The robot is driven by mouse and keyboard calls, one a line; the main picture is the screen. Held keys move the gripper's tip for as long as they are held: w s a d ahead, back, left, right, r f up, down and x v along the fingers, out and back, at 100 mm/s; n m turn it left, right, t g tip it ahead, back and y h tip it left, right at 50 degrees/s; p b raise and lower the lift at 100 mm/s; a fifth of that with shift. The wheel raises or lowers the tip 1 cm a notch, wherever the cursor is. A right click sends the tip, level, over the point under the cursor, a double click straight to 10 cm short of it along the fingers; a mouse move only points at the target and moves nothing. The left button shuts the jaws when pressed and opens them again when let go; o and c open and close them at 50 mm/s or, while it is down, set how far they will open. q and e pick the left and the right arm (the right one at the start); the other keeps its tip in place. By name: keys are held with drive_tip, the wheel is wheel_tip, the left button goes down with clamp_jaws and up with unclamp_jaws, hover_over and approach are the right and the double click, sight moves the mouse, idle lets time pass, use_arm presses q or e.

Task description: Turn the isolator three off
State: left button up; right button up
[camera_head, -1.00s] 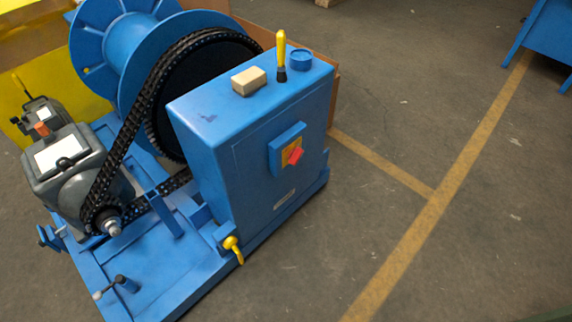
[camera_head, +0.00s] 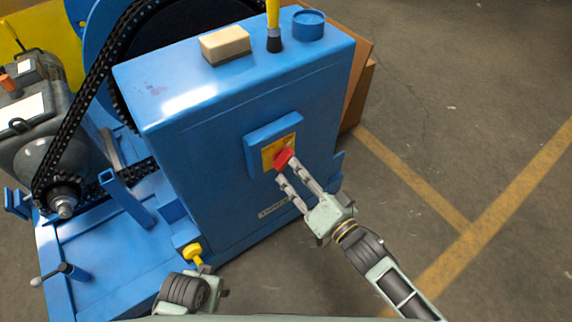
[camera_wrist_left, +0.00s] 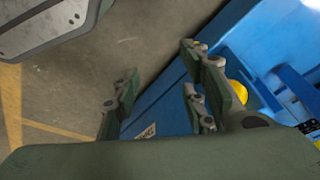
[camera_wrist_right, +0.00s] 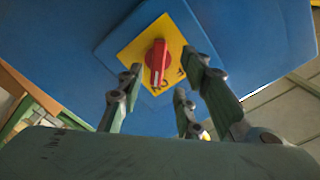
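The isolator is a red rotary knob (camera_head: 284,157) on a yellow plate (camera_head: 269,153), in a blue box on the front of the blue cabinet (camera_head: 215,185). In the right wrist view the knob (camera_wrist_right: 157,62) stands nearly upright in the picture, with partly hidden lettering below it. My right gripper (camera_head: 287,168) is open at the knob, its fingertips apart on either side of the knob's lower end; contact cannot be told. My left gripper (camera_wrist_left: 160,82) is open and empty, low by the cabinet; its fingers are largely hidden in the head view.
A yellow-handled lever (camera_head: 193,253) sits at the cabinet's lower left corner, close to my left gripper. A beige block (camera_head: 225,45), a yellow-handled brush (camera_head: 273,25) and a blue round cap (camera_head: 308,24) are on the cabinet top. The chain (camera_head: 85,95) runs at left. Floor at right is clear.

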sight(287, 163)
drive_tip(key=x, duration=0.5)
drive_tip(key=shift+w+b, duration=0.25)
drive_tip(key=shift+b, duration=0.1)
use_arm(q)
drive_tip(key=r, duration=0.3)
drive_tip(key=shift+w, duration=0.3)
use_arm(e)
clamp_jaws()
use_arm(q)
drive_tip(key=shift+d, duration=0.1)
